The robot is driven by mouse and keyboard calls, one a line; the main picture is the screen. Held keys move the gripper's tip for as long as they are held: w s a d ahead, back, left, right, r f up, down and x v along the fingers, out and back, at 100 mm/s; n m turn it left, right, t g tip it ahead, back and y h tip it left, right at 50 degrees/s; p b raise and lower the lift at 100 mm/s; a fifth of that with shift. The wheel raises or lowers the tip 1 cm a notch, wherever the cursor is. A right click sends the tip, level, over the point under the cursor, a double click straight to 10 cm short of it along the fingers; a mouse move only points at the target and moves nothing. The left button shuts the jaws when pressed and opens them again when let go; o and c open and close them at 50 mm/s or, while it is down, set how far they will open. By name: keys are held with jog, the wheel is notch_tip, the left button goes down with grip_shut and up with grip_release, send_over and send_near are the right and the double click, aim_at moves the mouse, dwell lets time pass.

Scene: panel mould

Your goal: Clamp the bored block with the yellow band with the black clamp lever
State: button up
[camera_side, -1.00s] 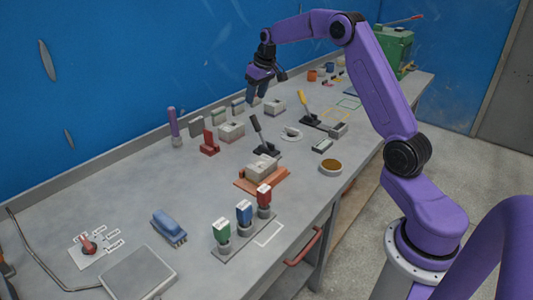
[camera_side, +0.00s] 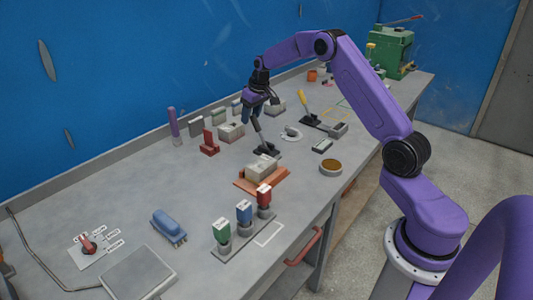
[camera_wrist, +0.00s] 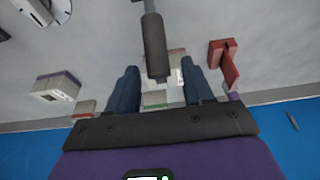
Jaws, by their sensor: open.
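The black clamp lever (camera_side: 258,136) stands on its dark base beside a grey block (camera_side: 261,167), which sits on an orange fixture (camera_side: 249,185). I cannot make out a yellow band on that block. My gripper (camera_side: 250,117) is open, just above and behind the lever's handle in the side view. In the wrist view the lever's dark handle (camera_wrist: 155,45) shows between the two blue fingers of my gripper (camera_wrist: 158,68), with a gap on each side. The block on the fixture is out of the wrist view.
A second lever with a yellow handle (camera_side: 302,100) stands behind to the right. Grey blocks (camera_side: 230,132) and a red bracket (camera_side: 209,143) stand to the left. A round tin (camera_side: 330,167) is at right. Colored-topped pieces stand on a rack (camera_side: 236,241) in front.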

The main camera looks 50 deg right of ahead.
jog(key=shift+c, duration=0.3)
grip_shut()
jog(key=shift+s, duration=0.1)
jog(key=shift+s+r, duration=0.4)
jog(key=shift+s, duration=0.3)
jog(key=shift+s+r, duration=0.35)
jog(key=shift+s, duration=0.25)
